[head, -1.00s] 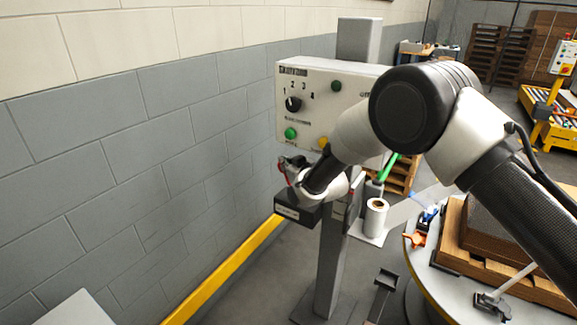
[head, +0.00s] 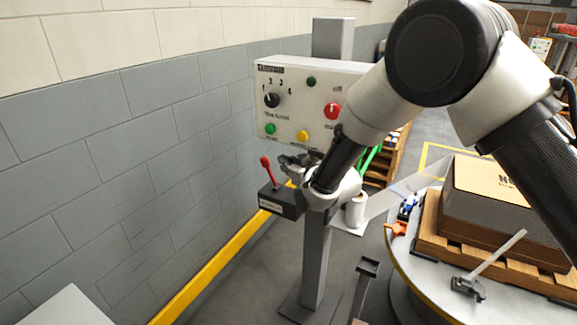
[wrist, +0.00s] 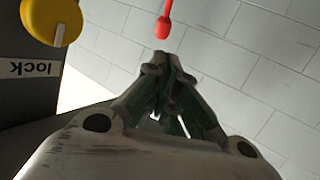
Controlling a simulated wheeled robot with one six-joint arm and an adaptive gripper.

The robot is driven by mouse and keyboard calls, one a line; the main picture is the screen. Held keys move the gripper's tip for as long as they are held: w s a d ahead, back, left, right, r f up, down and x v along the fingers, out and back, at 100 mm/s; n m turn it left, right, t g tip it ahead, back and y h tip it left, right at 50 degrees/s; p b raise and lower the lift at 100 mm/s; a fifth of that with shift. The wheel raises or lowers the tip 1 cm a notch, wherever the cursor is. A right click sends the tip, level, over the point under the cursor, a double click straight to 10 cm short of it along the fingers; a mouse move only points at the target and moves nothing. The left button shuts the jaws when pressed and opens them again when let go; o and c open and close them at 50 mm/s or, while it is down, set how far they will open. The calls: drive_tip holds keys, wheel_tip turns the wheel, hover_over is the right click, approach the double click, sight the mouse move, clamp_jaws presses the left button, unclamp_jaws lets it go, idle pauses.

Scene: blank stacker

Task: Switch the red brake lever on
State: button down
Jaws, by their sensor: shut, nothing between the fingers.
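The red brake lever (head: 268,172) has a red knob and rod and stands up from a black box (head: 282,202) below the control panel. It leans slightly to the left. In the wrist view the red lever knob (wrist: 162,28) shows just beyond my fingertips. My gripper (head: 288,160) is just right of the lever, in front of the post. In the wrist view my gripper (wrist: 160,65) has its fingertips together with nothing between them. A small gap shows between the fingertips and the lever; contact cannot be confirmed.
A yellow knob (wrist: 52,20) shows beside a "lock" label. A turntable (head: 410,275) with a boxed pallet is at right. A block wall stands at left.

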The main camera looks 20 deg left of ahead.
drive_tip(key=shift+s+d+r, duration=0.2)
drive_tip(key=shift+s+d, duration=0.15)
drive_tip(key=shift+d, duration=0.15)
